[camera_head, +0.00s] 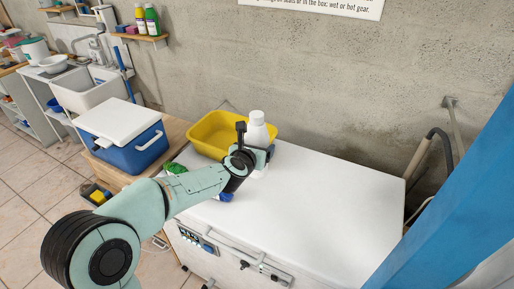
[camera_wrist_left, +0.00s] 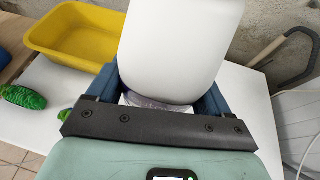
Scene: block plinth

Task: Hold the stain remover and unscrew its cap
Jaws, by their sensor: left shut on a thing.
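A white bottle (camera_head: 257,134), which I take to be the stain remover, stands about upright over the white chest top (camera_head: 320,195). Its white cap (camera_head: 257,117) is on its top in the head view. My left gripper (camera_head: 261,158) is shut on the bottle low on its body. In the left wrist view the bottle (camera_wrist_left: 180,50) rises between my two blue fingers (camera_wrist_left: 160,100), and its top is cut off by the frame. I cannot tell whether its base touches the chest top. My right gripper is not in view.
A yellow tub (camera_head: 212,132) stands just behind and left of the bottle. A green item (camera_head: 175,168) and a blue item (camera_head: 225,196) lie near my left arm. A blue cooler (camera_head: 125,145) stands further left. The chest top's right half is clear.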

